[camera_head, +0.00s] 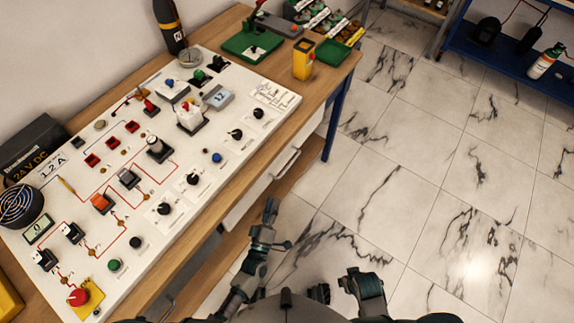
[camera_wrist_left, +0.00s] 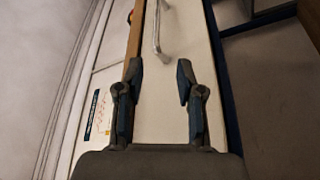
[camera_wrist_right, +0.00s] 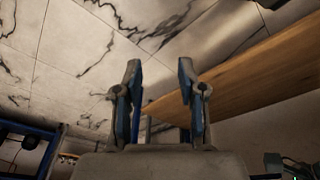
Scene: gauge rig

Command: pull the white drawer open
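The white drawer (camera_head: 258,197) is under the front edge of the wooden table, with a silver bar handle (camera_head: 287,163) on its front. In the left wrist view the white drawer front (camera_wrist_left: 175,115) fills the middle, and the handle (camera_wrist_left: 157,32) stands beyond the fingertips. The drawer looks closed. My left gripper (camera_head: 270,208) is below and nearer than the handle, apart from it. In the left wrist view the left gripper (camera_wrist_left: 158,80) is open and empty. My right gripper (camera_wrist_right: 160,75) is open and empty, with floor and a wooden board beyond it.
A white control panel (camera_head: 135,185) with switches, knobs and a red button covers much of the wooden table (camera_head: 335,75). A yellow device (camera_head: 303,60) stands near the table's far right corner. A blue shelf (camera_head: 500,60) is at the back right. The marble floor (camera_head: 440,150) is clear.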

